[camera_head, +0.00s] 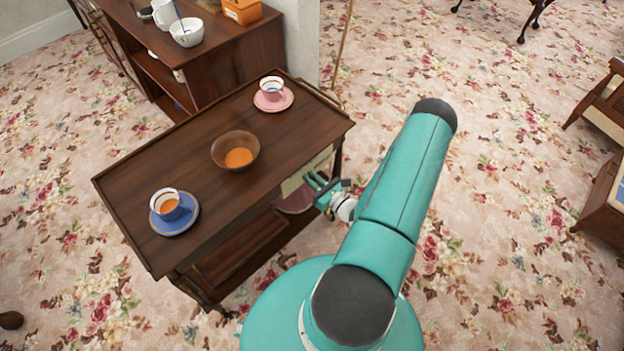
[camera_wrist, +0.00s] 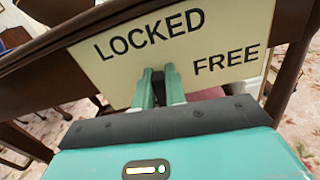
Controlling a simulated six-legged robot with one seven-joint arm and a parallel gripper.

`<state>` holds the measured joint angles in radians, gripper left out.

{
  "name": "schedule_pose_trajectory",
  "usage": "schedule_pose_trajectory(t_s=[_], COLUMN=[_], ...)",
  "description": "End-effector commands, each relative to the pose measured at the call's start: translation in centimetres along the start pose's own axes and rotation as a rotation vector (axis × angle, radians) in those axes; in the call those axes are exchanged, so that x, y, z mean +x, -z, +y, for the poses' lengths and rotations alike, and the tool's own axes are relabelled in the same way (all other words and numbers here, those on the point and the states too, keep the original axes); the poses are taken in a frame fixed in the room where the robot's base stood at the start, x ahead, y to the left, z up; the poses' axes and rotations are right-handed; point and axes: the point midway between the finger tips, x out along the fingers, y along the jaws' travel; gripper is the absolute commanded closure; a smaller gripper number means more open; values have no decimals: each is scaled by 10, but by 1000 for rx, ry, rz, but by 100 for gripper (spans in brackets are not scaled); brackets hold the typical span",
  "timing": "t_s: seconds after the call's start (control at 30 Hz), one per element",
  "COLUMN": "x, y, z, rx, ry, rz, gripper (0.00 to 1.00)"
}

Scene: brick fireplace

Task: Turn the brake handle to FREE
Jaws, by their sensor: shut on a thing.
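The trolley's cream sign plate (camera_wrist: 232,42) reads LOCKED at left and FREE at right. It also shows at the trolley's near right end in the head view (camera_head: 291,185). My gripper (camera_wrist: 160,74) has its two teal fingers close together in front of the plate, below and between the two words, nearer the D of LOCKED. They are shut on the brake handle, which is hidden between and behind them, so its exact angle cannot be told. In the head view my gripper (camera_head: 316,181) reaches the trolley's end from the right.
The dark wooden trolley (camera_head: 205,150) carries a blue cup and saucer (camera_head: 173,207), a brown bowl (camera_head: 235,150) and a pink cup and saucer (camera_head: 272,95). A wooden cabinet (camera_head: 235,55) stands behind.

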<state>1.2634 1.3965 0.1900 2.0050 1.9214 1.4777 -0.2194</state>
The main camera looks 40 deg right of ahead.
Motion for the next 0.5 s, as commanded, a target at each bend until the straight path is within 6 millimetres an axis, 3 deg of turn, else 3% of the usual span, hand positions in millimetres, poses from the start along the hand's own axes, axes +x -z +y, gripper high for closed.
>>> schedule_pose_trajectory(t_s=[0.5], x=[-1], y=[2], z=[-6], rx=[425], ry=[2], rz=[0], gripper=[100])
